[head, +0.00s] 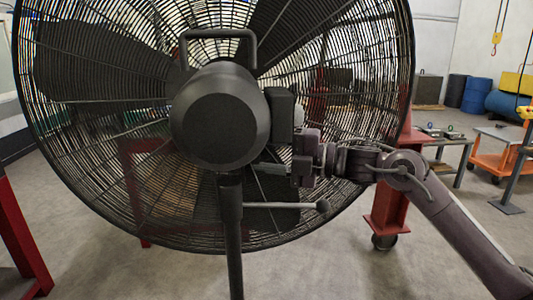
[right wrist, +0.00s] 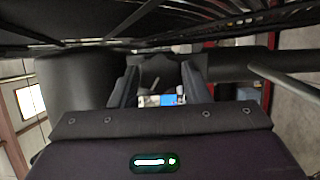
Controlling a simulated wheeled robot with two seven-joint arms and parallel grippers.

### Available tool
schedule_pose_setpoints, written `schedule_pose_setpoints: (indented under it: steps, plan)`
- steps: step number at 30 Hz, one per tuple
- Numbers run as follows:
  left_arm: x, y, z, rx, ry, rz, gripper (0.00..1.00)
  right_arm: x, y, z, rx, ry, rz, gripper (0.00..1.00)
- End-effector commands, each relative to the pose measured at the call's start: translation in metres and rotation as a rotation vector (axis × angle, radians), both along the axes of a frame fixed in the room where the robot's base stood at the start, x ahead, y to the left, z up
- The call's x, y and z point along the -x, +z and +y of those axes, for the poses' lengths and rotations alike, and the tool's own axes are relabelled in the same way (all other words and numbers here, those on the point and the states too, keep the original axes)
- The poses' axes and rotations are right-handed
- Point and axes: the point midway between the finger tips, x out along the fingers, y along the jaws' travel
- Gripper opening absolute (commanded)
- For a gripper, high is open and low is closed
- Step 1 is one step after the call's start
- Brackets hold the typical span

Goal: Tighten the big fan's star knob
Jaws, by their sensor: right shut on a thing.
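The big fan (head: 225,110) fills the head view, its black motor housing in front of the round wire cage, on a black pole (head: 233,240). My right gripper (head: 266,168) reaches in from the right, just below and right of the housing. In the right wrist view its two fingers (right wrist: 160,82) stand on either side of a dark lobed piece, the star knob (right wrist: 159,68), and are shut on it. In the head view the knob is hidden or too dark to make out. My left gripper is in neither view.
Red steel stands (head: 388,210) rise at both sides. An orange cart (head: 490,150) and blue drums (head: 477,95) are behind on the right. The floor at front is clear.

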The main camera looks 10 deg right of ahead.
Motion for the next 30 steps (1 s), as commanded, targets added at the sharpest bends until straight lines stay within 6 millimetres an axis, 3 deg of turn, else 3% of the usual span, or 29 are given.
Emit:
schedule_pose_setpoints:
  steps: [1,2,6,17,30]
  plan:
    - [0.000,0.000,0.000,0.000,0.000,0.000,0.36,0.000,-0.002,0.001,0.002,0.003,0.003,0.20]
    - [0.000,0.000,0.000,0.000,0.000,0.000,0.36,0.000,-0.002,0.001,0.002,0.003,0.003,0.45]
    - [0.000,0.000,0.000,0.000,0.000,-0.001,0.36,0.000,-0.001,0.001,0.001,0.002,0.002,0.64]
    - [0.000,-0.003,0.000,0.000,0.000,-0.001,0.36,0.002,-0.002,-0.005,0.000,-0.001,0.000,0.65]
    - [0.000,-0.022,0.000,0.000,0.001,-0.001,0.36,0.026,-0.003,-0.066,0.001,-0.001,-0.001,0.65]
